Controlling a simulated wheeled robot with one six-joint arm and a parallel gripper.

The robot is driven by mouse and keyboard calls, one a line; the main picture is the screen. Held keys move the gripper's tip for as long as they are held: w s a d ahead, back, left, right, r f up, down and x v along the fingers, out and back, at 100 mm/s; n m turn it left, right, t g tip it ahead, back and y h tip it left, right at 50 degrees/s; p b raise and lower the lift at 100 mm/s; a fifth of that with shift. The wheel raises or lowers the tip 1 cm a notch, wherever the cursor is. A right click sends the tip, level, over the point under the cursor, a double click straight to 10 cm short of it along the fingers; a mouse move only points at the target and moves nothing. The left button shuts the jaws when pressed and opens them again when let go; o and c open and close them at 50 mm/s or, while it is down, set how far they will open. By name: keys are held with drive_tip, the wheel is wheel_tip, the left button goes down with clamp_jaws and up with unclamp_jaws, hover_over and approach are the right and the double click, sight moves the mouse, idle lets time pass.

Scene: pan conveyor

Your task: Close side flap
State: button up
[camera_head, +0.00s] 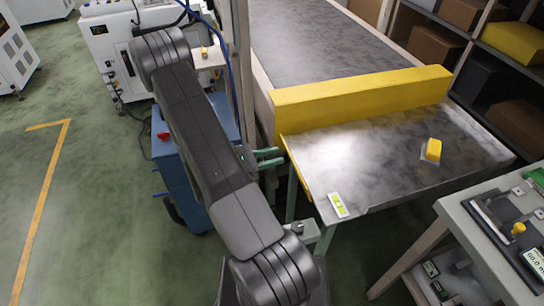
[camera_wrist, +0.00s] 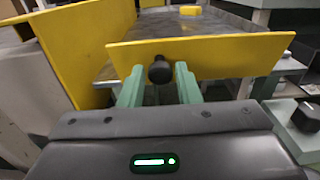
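The side flap (camera_wrist: 225,57) is a flat yellow panel with a black knob (camera_wrist: 160,70) on its near face in the wrist view. In the head view only a thin yellow strip of it (camera_head: 284,147) shows along the left edge of the metal table (camera_head: 350,150). My gripper (camera_wrist: 160,72) has two green fingers, one on each side of the knob, with narrow gaps. It looks open, not clamped. In the head view my gripper (camera_head: 276,158) points right at the flap from the table's left side. The flap's lower fixing is hidden.
A long yellow barrier (camera_head: 360,96) crosses the conveyor (camera_head: 310,40) behind the table. A bench (camera_head: 490,235) stands at the right. A blue cabinet (camera_head: 175,175) is behind my arm.

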clamp_jaws()
drive_tip(key=shift+d+r+y+p, duration=0.25)
drive_tip(key=shift+r+y+p, duration=0.25)
drive_tip(key=shift+r+y, duration=0.1)
drive_tip(key=shift+w+d+r+g+y+p, duration=0.15)
drive_tip(key=shift+d+g+y+p, duration=0.1)
drive_tip(key=shift+y, duration=0.25)
drive_tip(key=shift+w+d+r+g+y+p, duration=0.15)
drive_tip(key=shift+d+g+y, duration=0.1)
drive_tip(key=shift+y, duration=0.25)
drive_tip(key=shift+s, duration=0.1)
drive_tip(key=shift+o, duration=2.2)
unclamp_jaws()
drive_tip(key=shift+a, duration=0.1)
drive_tip(key=v, duration=1.3)
drive_tip(key=shift+a, duration=0.3)
drive_tip(key=shift+d, duration=0.1)
